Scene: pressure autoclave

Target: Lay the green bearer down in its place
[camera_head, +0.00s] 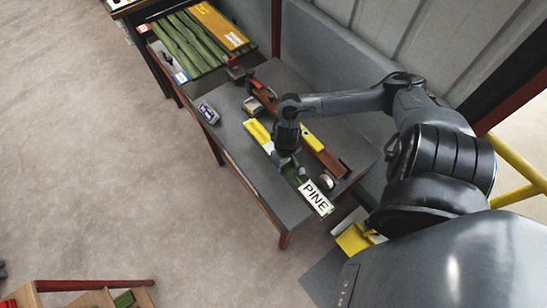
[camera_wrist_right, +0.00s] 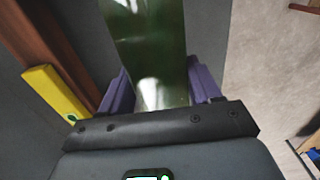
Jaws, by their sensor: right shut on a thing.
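The green bearer (camera_wrist_right: 150,50) is a flat green bar between the two purple fingers of my right gripper (camera_wrist_right: 160,88) in the right wrist view. In the head view my right gripper (camera_head: 287,160) is over the grey table, shut on the bearer, whose green part (camera_head: 293,176) shows just below the fingers. A white label reading PINE (camera_head: 316,197) lies at its near end. A yellow piece (camera_head: 258,134) lines up with it on the far side; I cannot tell whether it belongs to the bearer. Whether the bearer touches the table is unclear. My left gripper is out of view.
A red-brown bar (camera_head: 300,131) with a yellow block (camera_head: 312,141) runs along the grey table (camera_head: 225,125). A small grey-purple device (camera_head: 208,112) stands near the left edge. Several green slats (camera_head: 185,42) and a yellow board (camera_head: 219,26) lie at the back left.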

